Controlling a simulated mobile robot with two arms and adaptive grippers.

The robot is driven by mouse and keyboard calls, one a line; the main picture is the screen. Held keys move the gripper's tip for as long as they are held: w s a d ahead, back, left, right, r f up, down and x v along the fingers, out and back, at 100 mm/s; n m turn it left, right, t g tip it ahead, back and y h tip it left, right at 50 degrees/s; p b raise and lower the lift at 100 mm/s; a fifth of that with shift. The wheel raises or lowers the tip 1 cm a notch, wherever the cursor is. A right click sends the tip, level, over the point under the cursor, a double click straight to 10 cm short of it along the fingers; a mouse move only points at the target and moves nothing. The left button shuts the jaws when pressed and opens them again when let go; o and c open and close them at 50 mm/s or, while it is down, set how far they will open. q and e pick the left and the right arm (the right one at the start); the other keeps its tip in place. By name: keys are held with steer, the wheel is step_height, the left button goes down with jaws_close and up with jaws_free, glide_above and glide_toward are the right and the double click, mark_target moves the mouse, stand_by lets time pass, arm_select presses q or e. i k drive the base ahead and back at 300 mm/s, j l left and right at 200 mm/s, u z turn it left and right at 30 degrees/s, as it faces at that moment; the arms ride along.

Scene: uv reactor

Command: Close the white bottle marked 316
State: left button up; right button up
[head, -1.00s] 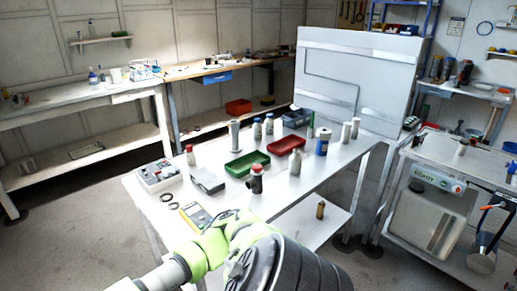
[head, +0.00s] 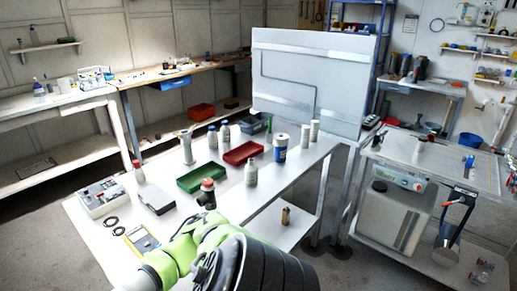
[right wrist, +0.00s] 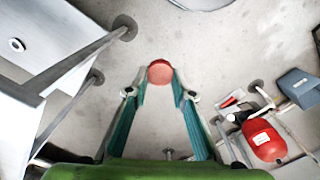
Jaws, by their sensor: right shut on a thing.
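Several pale bottles stand on the white table, and no number is readable on any of them. One whitish bottle (head: 251,173) stands right of the green tray, and a white one with a red top (head: 138,171) stands at the left. Another small pale bottle (head: 417,153) is on the right-hand cart; its top is unclear. In the right wrist view my right gripper (right wrist: 160,84) is shut on a round red cap (right wrist: 160,72), held above the floor, with no bottle beneath it.
The cart (head: 440,172) stands right, past a floor gap. A red container (right wrist: 266,140) shows in the wrist view.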

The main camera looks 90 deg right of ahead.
mark_target(251, 170)
steer(key=k+l, duration=0.2)
steer(key=l, duration=0.3)
steer(key=k+l, duration=0.2)
steer(key=l, duration=0.3)
steer(key=k+l, duration=0.2)
steer(key=l, duration=0.3)
steer(key=k+l, duration=0.2)
steer(key=l, duration=0.35)
steer(key=k+l, duration=0.2)
steer(key=l, duration=0.3)
steer(key=k+l, duration=0.2)
steer(key=l, duration=0.3)
steer(key=k+l, duration=0.2)
steer(key=l, duration=0.3)
steer(key=k+l, duration=0.15)
steer(key=l, duration=0.35)
